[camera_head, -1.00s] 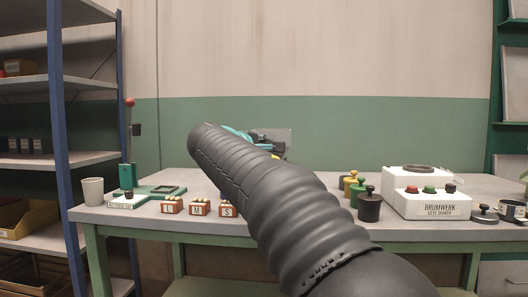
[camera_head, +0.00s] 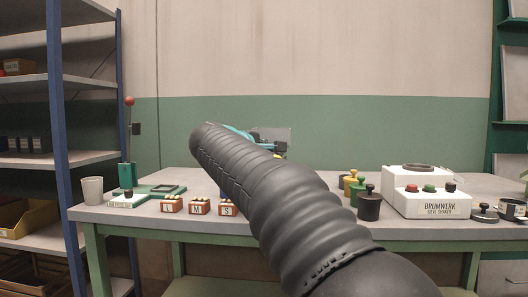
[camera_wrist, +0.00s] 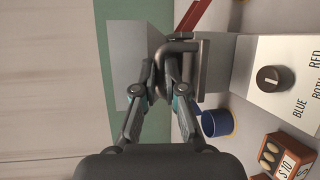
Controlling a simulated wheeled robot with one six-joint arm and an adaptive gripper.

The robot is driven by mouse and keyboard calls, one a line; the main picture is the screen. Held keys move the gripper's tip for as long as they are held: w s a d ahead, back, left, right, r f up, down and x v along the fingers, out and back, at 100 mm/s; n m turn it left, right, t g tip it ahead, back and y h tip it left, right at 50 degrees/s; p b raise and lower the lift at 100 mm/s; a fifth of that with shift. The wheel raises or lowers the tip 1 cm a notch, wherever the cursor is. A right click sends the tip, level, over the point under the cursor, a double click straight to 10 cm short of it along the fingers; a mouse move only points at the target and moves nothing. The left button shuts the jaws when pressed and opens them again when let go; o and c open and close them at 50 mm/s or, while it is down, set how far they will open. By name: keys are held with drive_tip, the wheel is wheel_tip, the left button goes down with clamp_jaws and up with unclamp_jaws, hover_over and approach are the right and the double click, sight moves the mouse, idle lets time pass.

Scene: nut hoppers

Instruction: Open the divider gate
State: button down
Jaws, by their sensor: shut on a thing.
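In the wrist view, my gripper (camera_wrist: 164,88) has its two fingers closed in around a dark grey metal piece (camera_wrist: 178,46), which looks like the divider gate's handle. A flat grey panel (camera_wrist: 124,60) lies beside it, to the left in that view. A grey box-like part (camera_wrist: 214,66) lies to the right of the handle. In the head view my arm hides most of this, and only part of a grey panel (camera_head: 276,134) shows beyond it. I cannot tell how far the gate is open.
In the wrist view, a white panel with a black knob (camera_wrist: 270,78) marked BLUE, BOTH, RED and a blue cup (camera_wrist: 217,122) are close by. Small boxes (camera_head: 198,207), dark and coloured weights (camera_head: 369,204) and a white sieve shaker (camera_head: 430,198) stand on the bench.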

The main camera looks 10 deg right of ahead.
drive_tip(key=s, duration=0.1)
drive_tip(key=s+a+b, duration=0.1)
drive_tip(key=s, duration=0.1)
drive_tip(key=c, duration=1.2)
unclamp_jaws()
drive_tip(key=shift+c, duration=0.2)
drive_tip(key=v, duration=1.2)
